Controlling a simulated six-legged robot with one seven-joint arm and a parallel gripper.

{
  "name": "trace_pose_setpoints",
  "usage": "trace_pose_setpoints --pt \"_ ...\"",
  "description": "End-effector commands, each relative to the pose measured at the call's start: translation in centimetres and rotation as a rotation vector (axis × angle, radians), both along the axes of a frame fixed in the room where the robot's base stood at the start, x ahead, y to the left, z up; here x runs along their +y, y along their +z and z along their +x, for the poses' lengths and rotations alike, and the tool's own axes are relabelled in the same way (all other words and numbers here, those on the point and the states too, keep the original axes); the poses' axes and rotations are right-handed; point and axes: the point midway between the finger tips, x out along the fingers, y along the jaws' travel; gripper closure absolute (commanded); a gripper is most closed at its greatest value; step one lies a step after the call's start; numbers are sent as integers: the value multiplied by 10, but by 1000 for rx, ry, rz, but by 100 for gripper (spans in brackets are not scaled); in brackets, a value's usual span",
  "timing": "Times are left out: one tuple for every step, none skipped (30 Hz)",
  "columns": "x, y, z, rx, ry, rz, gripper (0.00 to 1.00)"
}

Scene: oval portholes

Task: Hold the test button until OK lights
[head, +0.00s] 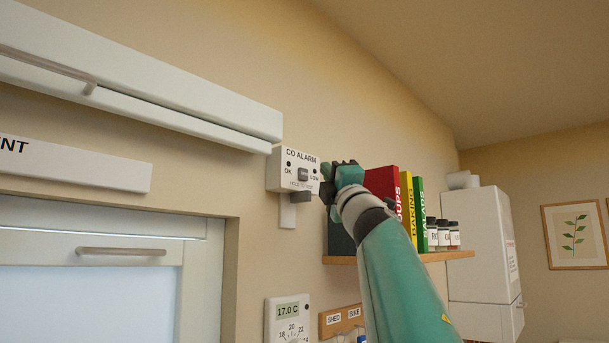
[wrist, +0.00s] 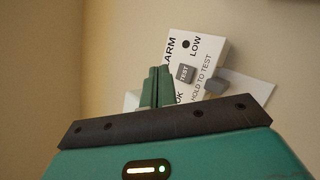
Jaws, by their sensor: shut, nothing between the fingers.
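The white CO alarm (head: 281,172) is on the beige wall. Its grey test button (head: 303,174) sits on the front, and the button also shows in the wrist view (wrist: 184,73) marked TEST. The OK lamp (head: 289,164) looks dark in the head view. The LOW lamp (wrist: 186,44) is dark in the wrist view. My gripper (head: 326,178) is at the alarm's right side in the head view. Its green fingers (wrist: 158,75) are shut and empty, beside the button in the wrist view with a small gap in the picture. I cannot see the OK lamp in the wrist view.
A grey block (head: 300,196) juts out under the alarm, above a white strip (head: 287,215). A shelf (head: 440,257) with books and small jars is close behind my arm. A thermostat (head: 287,318) is below, and a white cabinet (head: 200,95) is at the upper left.

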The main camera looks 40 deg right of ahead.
Motion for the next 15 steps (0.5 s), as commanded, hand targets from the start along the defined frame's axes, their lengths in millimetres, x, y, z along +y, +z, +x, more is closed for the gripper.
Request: trace_pose_setpoints --pt "0 -1 7 -1 3 2 100" --pt "1 0 11 -1 5 2 100" --pt "1 0 15 -2 4 1 100" --pt "2 0 19 -2 5 0 100" --pt "2 0 21 -1 4 1 100" --pt "2 0 24 -2 4 0 100" --pt "2 0 26 -1 3 -1 100" --pt "3 0 28 -2 2 0 100" --pt "3 0 30 -1 2 0 100" --pt "3 0 31 -1 2 0 100" --pt "3 0 32 -1 2 0 100" --pt "3 0 32 -1 2 0 100" --pt "3 0 32 -1 2 0 100" --pt "3 0 32 0 0 0 100" --pt "3 0 32 0 0 0 100"
